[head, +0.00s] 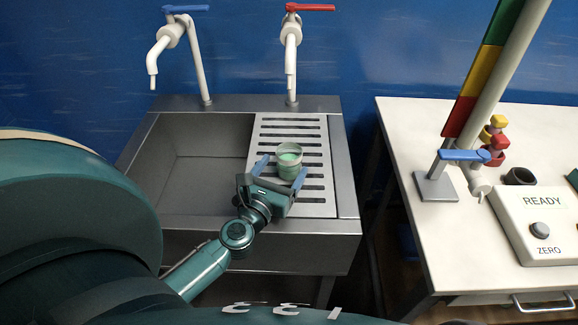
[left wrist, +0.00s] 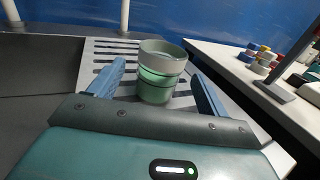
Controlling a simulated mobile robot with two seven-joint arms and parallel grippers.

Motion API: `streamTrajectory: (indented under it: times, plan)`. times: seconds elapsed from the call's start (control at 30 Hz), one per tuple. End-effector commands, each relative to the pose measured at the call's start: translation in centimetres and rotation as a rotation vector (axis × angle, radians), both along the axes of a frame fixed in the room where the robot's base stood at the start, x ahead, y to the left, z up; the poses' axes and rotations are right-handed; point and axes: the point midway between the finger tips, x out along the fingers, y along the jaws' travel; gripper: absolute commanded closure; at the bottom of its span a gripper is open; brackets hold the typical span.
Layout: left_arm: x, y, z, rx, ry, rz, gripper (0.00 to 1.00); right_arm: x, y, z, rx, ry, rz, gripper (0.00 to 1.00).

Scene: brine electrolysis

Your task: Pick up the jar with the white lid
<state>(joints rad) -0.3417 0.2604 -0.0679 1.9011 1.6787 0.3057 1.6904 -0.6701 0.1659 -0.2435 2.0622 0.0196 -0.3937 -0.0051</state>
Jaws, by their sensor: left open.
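A jar (head: 289,158) stands upright on the slotted drainboard of the sink in the head view. It looks translucent, with pale green inside and a pale grey-white band at its top. It also shows in the left wrist view (left wrist: 156,88); I cannot tell whether the band is a lid or an open rim. My left gripper (head: 280,172) is open, its blue fingers on either side of the jar. In the left wrist view the gripper (left wrist: 158,70) has visible gaps between its fingers and the jar. My right gripper is not in view.
The sink basin (head: 197,165) lies left of the slotted drainboard (head: 316,207). Blue-handled (head: 170,35) and red-handled (head: 291,40) taps stand behind. A white table (head: 408,140) at right holds a READY/ZERO box (head: 520,245), a dark cup (head: 520,176) and a stand with a coloured column (head: 470,92).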

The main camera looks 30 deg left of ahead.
Motion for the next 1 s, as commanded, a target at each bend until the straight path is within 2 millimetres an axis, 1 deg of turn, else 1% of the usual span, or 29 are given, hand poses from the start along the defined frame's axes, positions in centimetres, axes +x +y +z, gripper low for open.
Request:
streamTrajectory:
  times: [0.03,0.1,0.23,0.37,0.57,0.67,1.0]
  plan:
    - [0.9,0.1,0.3,0.000,-0.003,-0.001,0.23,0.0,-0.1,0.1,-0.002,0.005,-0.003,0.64]
    - [2.2,0.3,0.3,0.001,-0.003,-0.001,0.23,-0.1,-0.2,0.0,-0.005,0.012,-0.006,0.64]
    - [4.0,0.6,0.2,0.001,-0.002,-0.001,0.23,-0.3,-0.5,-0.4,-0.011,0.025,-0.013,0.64]
    - [4.9,0.8,0.1,0.001,-0.001,-0.001,0.23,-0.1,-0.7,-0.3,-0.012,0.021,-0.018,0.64]
    - [4.9,0.8,0.0,0.001,0.000,-0.001,0.23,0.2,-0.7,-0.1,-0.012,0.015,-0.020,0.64]
    - [4.9,0.7,0.0,0.001,0.000,-0.001,0.29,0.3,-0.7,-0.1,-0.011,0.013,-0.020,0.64]
    - [4.9,0.7,0.0,0.001,0.000,-0.001,0.57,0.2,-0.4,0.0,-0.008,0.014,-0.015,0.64]
